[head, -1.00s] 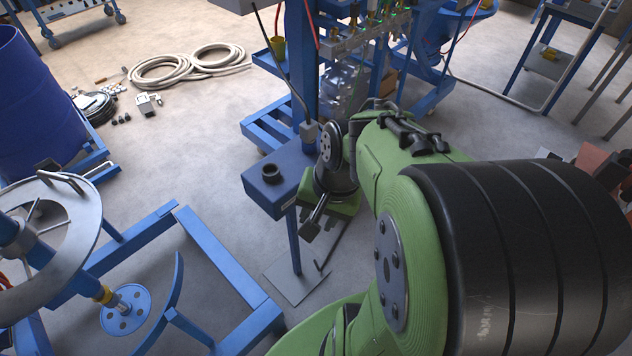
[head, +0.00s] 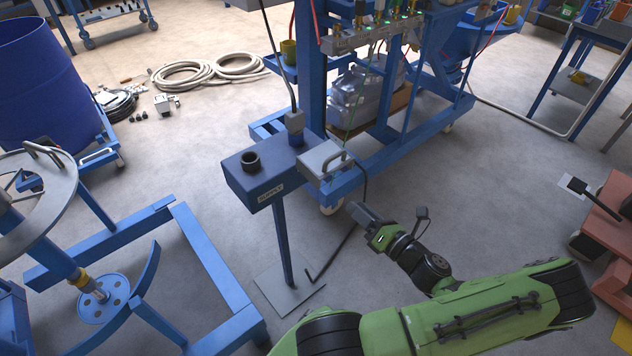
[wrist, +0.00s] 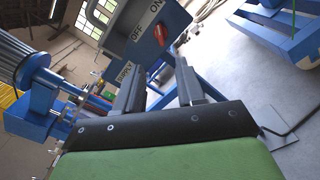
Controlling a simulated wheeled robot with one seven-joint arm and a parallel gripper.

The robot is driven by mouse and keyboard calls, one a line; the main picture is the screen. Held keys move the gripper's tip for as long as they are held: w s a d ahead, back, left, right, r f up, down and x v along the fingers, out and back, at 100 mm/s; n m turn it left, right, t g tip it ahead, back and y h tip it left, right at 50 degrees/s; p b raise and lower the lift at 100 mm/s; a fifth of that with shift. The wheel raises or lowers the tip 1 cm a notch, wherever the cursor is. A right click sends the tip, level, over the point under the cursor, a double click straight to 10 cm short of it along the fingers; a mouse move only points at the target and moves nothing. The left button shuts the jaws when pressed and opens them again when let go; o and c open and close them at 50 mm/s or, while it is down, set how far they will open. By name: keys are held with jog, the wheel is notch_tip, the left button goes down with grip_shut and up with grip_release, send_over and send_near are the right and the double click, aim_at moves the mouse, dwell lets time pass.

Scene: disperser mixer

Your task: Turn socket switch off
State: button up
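The blue supply socket box (head: 262,181) stands on a blue post in the head view. A grey unit with a handle (head: 325,160) is at its right end. In the wrist view the blue box (wrist: 172,22) shows a SUPPLY label, OFF and ON labels, and a red switch piece (wrist: 160,35) near the ON label. My gripper (wrist: 161,66) is open, with two grey fingers apart and nothing between them. The red piece lies beyond the fingertips, apart from them. In the head view my gripper (head: 358,212) is right of and below the box, pointing toward it.
A blue frame machine (head: 395,90) with cables stands behind the box. A blue frame (head: 215,250) stands to the left. A reddish block (head: 612,215) is at the right. Floor between is open.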

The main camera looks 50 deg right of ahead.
jog(key=b+x, duration=0.3)
jog(key=x, duration=1.1)
jog(key=shift+w+f, duration=0.1)
grip_shut()
